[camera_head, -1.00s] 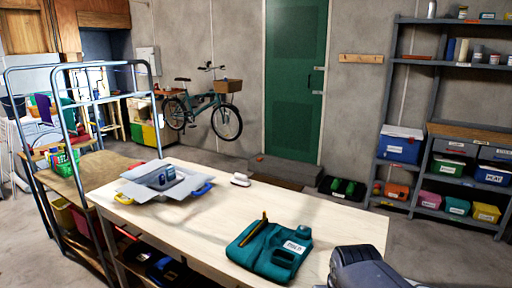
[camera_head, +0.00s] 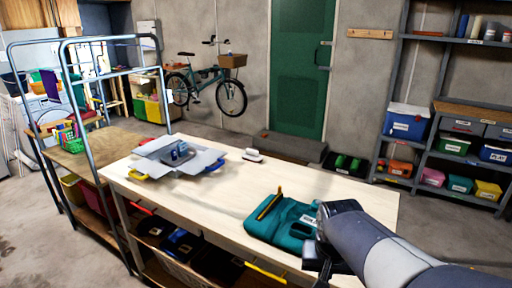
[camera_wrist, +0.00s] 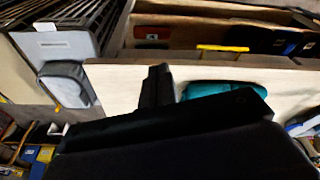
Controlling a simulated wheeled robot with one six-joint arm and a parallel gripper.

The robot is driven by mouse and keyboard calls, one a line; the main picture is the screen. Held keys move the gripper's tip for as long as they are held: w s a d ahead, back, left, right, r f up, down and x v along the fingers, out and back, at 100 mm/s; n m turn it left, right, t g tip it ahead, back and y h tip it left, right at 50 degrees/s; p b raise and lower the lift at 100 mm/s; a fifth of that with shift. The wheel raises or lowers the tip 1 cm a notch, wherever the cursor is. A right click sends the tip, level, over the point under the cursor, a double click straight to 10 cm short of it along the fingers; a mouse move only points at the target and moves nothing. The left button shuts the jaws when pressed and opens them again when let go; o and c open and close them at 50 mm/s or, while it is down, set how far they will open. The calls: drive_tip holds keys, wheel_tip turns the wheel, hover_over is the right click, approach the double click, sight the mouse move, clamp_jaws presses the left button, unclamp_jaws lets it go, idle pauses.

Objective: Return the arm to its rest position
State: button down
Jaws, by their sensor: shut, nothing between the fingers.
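My arm (camera_head: 375,245) reaches in from the lower right corner of the head view, over the right end of the pale workbench (camera_head: 215,207). My gripper (camera_head: 320,262) is the dark end beside the teal organizer's right edge, partly hidden by my arm. In the wrist view my gripper's dark fingers (camera_wrist: 157,80) are together with nothing between them. The teal organizer (camera_head: 278,228) lies on the bench with a yellow-orange tool on it; part of it shows behind my gripper in the wrist view (camera_wrist: 215,88). Whether the gripper touches it I cannot tell.
A grey open-flapped box (camera_head: 155,160) and a small white object (camera_head: 253,155) rest on the bench. A metal-framed cart (camera_head: 78,152) stands at the left. Shelving (camera_head: 428,125) with bins is at the right. The bench's middle is clear.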

drive_tip(key=shift+w+d+r, duration=0.15)
drive_tip(key=shift+w+r, duration=0.35)
drive_tip(key=shift+f, duration=0.1)
